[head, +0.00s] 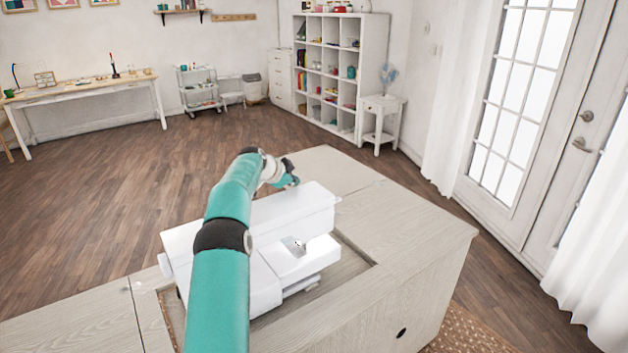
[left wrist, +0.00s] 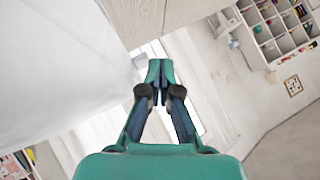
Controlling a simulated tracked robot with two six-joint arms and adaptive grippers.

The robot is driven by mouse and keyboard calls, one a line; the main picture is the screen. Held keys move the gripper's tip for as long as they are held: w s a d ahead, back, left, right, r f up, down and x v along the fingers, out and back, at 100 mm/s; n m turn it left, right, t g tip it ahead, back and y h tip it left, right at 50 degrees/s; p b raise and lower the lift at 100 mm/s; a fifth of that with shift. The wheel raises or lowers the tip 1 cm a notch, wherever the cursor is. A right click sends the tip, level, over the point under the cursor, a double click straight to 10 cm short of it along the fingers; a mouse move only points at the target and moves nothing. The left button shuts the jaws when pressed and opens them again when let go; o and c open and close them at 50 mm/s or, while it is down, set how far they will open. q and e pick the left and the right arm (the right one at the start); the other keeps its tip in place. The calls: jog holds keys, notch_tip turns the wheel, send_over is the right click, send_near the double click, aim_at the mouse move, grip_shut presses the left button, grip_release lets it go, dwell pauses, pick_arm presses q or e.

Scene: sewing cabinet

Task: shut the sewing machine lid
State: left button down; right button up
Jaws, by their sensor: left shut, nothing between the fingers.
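The white sewing machine (head: 305,215) sits in the recess of a pale wooden cabinet (head: 425,235) in the head view. I cannot clearly make out a separate lid on the machine; a pale wooden panel (head: 325,165) lies beyond it. My left arm reaches across the machine from the near side. My left gripper (head: 287,181) is at the machine's far side, near its upper edge, shut and empty. It also shows in the left wrist view (left wrist: 160,72), with a large white surface (left wrist: 50,60) beside it on the left. Contact cannot be told. My right gripper is not in view.
The cabinet top is bare to the right of the machine. Open floor (head: 110,200) lies beyond and to the left. A white shelf unit (head: 335,70), a small side table (head: 381,120) and a desk (head: 80,90) stand well away.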

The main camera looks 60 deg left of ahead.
pick_arm(q)
notch_tip(320, 180, up, 4)
jog(key=p, duration=0.3)
jog(key=shift+w+r, duration=0.1)
jog(key=shift+r, duration=0.15)
jog(key=s+r+b, duration=0.2)
jog(key=s+r, duration=0.4)
jog(key=s, duration=0.1)
jog(key=shift+s+r+b, duration=0.15)
jog(key=shift+r+b, duration=0.05)
jog(key=shift+b, duration=0.2)
